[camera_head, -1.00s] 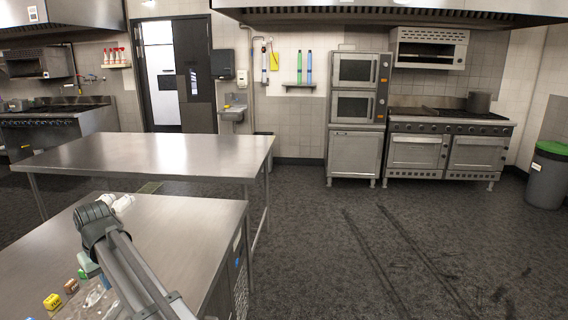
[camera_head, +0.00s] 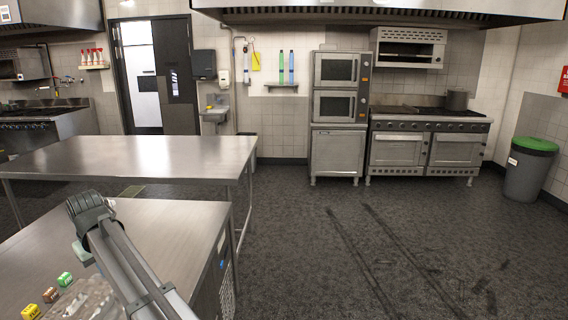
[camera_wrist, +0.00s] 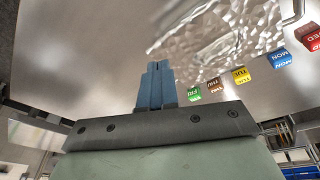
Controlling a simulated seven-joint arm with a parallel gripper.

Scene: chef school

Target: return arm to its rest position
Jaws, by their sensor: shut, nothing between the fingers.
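My gripper (camera_wrist: 155,86) shows in the wrist view with its two blue fingers pressed together and nothing between them. It is above the steel counter (camera_wrist: 75,50), apart from the small blocks. In the head view my bent arm reaches over the near counter (camera_head: 150,225). The pale green hand partly shows behind the arm there, and the fingers are hidden.
Small lettered blocks stand in a row on the counter: green (camera_wrist: 193,94), brown (camera_wrist: 214,85), yellow (camera_wrist: 242,75), blue (camera_wrist: 278,59) and red (camera_wrist: 311,36). A clear, crinkled item (camera_wrist: 225,38) lies beside them. A second steel table (camera_head: 130,155) stands beyond. The floor at right (camera_head: 400,240) is clear.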

